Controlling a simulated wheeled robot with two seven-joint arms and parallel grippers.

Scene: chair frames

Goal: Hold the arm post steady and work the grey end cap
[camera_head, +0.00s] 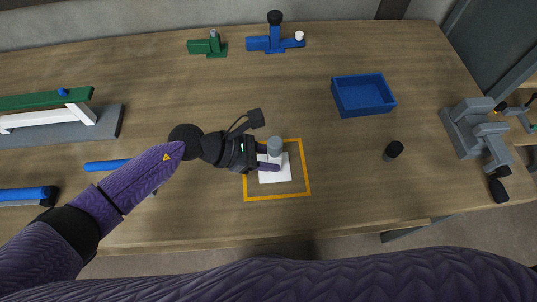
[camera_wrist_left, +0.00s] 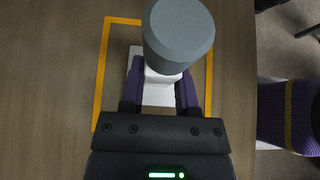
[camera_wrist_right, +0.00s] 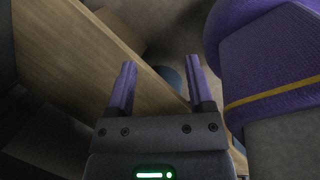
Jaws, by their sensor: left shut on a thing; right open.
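The white arm post (camera_head: 276,159) stands upright on a white square base (camera_head: 284,173) inside an orange outline on the table. The grey end cap (camera_head: 274,144) sits at its top; it also shows large in the left wrist view (camera_wrist_left: 178,32), where it hides most of the post (camera_wrist_left: 160,77). My left gripper (camera_head: 269,158) is shut on the post below the cap, one finger on each side. My right gripper (camera_wrist_right: 161,66) is open and empty by the table edge in the right wrist view. It does not show in the head view.
A blue tray (camera_head: 364,112) stands behind to the right, and a black cylinder (camera_head: 393,150) stands right of the outline. A grey vise-like fixture (camera_head: 478,130) is at the right edge. Green (camera_head: 208,45) and blue (camera_head: 272,42) fixtures are at the back. Frame parts (camera_head: 60,122) lie at left.

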